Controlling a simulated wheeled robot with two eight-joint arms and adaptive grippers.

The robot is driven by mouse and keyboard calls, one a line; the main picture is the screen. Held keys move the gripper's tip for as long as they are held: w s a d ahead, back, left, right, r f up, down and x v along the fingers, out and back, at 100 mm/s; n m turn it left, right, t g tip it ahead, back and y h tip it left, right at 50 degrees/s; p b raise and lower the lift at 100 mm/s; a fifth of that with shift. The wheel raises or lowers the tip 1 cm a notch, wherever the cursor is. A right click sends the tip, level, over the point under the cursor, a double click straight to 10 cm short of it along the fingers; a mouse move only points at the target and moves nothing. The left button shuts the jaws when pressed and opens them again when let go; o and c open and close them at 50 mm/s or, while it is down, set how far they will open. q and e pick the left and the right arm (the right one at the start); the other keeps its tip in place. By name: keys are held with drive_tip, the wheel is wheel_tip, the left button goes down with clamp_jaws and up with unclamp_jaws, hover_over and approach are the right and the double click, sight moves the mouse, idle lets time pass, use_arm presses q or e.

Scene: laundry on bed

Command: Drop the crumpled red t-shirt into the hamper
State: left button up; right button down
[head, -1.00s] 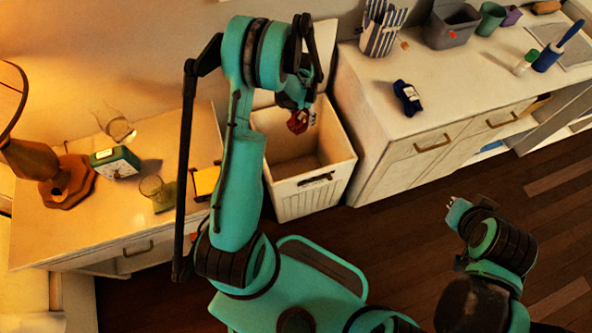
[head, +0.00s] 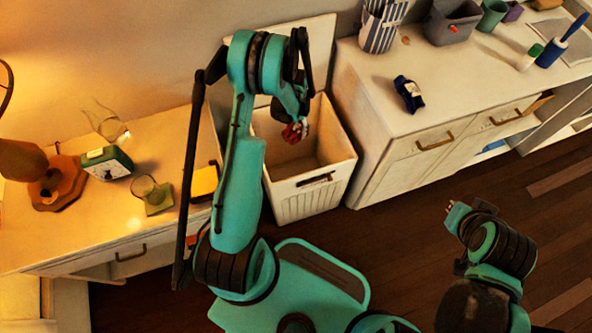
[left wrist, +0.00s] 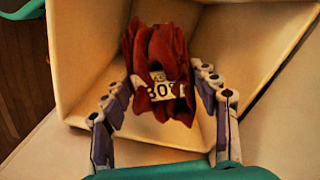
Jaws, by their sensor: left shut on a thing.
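The crumpled red t-shirt (left wrist: 158,72), with a pale lettered patch, is between the fingers of my left gripper (left wrist: 162,95) in the left wrist view. In the head view the red t-shirt (head: 292,133) shows small below my left gripper (head: 298,124). The gripper is shut on the shirt and holds it over the open mouth of the hamper. The hamper (head: 308,201) is a cream square bin with a dark handle slot. Its inside looks empty where visible. My right gripper (head: 452,212) is at the right over the floor, and its fingers are too small to judge.
A bedside table (head: 95,232) with a lamp, a clock (head: 107,162) and a glass stands left of the hamper. A white cabinet (head: 385,170) with a dark blue item (head: 409,94) and bins on top stands right of it. Wooden floor lies in front.

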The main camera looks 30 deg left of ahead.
use_arm(q)
drive_tip(key=o, duration=1.2)
drive_tip(key=shift+o, duration=0.2)
wheel_tip(320, 180, up, 12)
drive_tip(key=shift+r, duration=0.1)
